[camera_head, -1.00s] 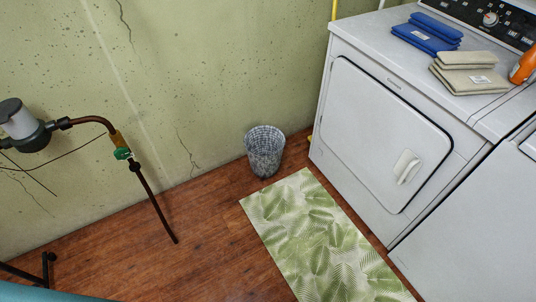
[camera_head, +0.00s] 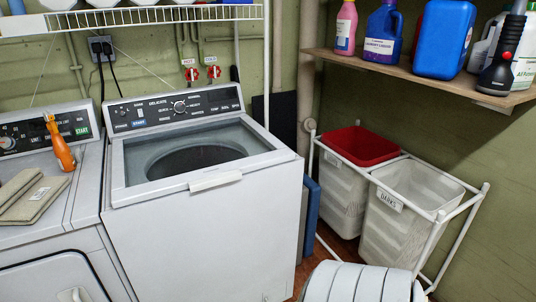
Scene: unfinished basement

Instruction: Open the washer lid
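The white top-loading washer (camera_head: 200,235) stands left of centre in the head view, with a dark control panel (camera_head: 174,109) along its back. Its lid (camera_head: 138,164) looks shut, lying flat on top. The lid has a grey see-through panel, and the round dark drum shows below it. A pale handle (camera_head: 215,181) sits at the front edge of the lid. Neither of my grippers is in view.
A wire shelf (camera_head: 150,16) hangs above. To the right are a hamper frame (camera_head: 436,238) and a wooden shelf (camera_head: 415,70) with bottles.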

